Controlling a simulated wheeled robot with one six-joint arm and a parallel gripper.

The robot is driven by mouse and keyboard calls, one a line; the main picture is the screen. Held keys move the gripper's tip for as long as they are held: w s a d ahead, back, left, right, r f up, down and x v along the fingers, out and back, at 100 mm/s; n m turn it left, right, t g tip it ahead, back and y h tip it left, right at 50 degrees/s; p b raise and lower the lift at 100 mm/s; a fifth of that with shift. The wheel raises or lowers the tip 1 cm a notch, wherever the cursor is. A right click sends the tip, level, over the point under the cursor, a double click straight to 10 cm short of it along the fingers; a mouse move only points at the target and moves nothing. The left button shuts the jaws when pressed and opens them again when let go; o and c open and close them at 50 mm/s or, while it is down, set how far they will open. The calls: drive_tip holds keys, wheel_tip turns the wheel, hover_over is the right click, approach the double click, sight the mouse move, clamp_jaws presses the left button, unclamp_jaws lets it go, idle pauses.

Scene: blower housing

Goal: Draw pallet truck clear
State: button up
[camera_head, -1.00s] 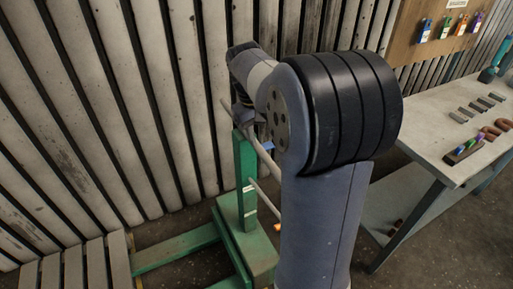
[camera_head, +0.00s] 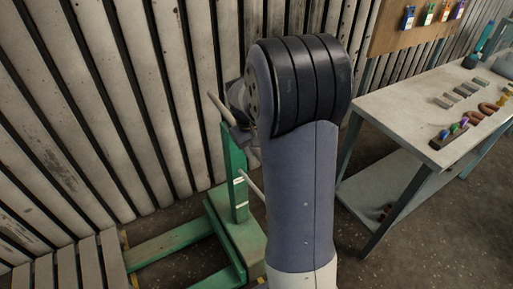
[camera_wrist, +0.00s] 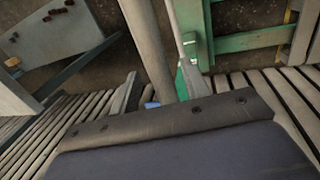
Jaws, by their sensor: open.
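The green pallet truck stands in the head view with its upright post (camera_head: 234,185) left of my arm and its forks (camera_head: 172,246) pointing left along the floor. A pale rod (camera_head: 221,109) shows near the top of the post and another (camera_head: 252,186) lower down; my arm hides part of the truck. In the wrist view, green truck parts (camera_wrist: 246,42) show at the upper right. My gripper (camera_wrist: 158,72) is open, with a thick grey bar (camera_wrist: 147,38) running between its fingers. I cannot tell whether they touch. In the head view my gripper is mostly hidden behind my arm.
A slatted wall (camera_head: 110,100) stands close behind the truck. A slatted wooden pallet (camera_head: 75,262) lies at the fork ends. A workbench (camera_head: 385,108) with small parts stands at right, below a tool board (camera_head: 420,22). Some bare floor lies between truck and bench.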

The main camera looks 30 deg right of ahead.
clamp_jaws()
idle(0.3)
idle(0.3)
